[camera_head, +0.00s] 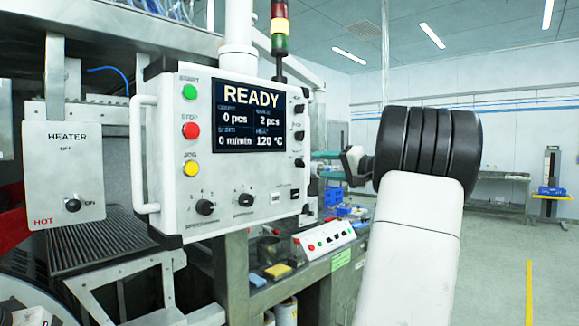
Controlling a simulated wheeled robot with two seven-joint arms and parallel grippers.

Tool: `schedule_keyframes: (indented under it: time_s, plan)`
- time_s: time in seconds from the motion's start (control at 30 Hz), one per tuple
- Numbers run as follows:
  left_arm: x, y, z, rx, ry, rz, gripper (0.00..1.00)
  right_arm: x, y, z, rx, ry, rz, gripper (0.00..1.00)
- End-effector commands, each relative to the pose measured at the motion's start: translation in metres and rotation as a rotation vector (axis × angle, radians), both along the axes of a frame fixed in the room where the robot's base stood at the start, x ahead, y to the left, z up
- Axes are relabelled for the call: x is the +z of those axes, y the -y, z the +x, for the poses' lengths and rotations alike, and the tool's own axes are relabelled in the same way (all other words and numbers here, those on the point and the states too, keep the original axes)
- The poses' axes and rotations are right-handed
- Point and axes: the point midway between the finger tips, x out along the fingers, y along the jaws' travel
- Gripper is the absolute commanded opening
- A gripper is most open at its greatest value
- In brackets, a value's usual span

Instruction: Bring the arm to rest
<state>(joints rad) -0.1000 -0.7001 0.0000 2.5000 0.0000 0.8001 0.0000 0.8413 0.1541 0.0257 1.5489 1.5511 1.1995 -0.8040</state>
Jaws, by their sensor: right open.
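My right arm rises from the bottom right as a white link with a thick black ribbed joint (428,145). My right gripper (338,166) shows small at the left of that joint, open, with its fingers pointing left toward the control panel's right side. I see nothing held in it. The fingertips are small and partly hard to make out against the machine. My left gripper and arm are not in view.
A white control panel (225,175) with a screen reading READY fills the centre left. A heater box (67,155) hangs at the left. A small button console (323,236) sits on the machine below the gripper. Open floor (495,265) lies to the right.

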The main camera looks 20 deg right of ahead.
Motion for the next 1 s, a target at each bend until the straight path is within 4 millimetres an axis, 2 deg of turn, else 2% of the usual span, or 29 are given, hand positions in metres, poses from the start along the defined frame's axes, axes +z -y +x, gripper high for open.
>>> schedule_keyframes:
  time_s: [0.13,0.53,0.63,0.67,0.77,0.87,0.9,1.0]
  plan:
    - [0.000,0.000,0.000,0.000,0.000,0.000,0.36,0.000,0.003,-0.006,-0.001,-0.001,0.000,0.52]
    - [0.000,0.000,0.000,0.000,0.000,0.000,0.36,0.000,0.002,-0.006,0.000,0.000,0.000,0.52]
    - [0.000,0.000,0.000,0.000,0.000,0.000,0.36,-0.002,-0.006,-0.006,0.012,-0.013,-0.004,0.52]
    - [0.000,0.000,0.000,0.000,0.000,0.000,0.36,-0.003,-0.013,-0.006,0.021,-0.024,-0.008,0.52]
    - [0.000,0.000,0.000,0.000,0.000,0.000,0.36,-0.014,-0.054,-0.009,0.071,-0.098,-0.029,0.52]
    - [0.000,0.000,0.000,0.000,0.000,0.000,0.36,-0.036,-0.117,-0.024,0.147,-0.222,-0.079,0.52]
    - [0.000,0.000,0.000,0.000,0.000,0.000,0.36,-0.047,-0.144,-0.034,0.179,-0.278,-0.109,0.52]
    - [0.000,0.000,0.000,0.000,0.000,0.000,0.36,-0.079,-0.207,-0.070,0.249,-0.414,-0.203,0.52]
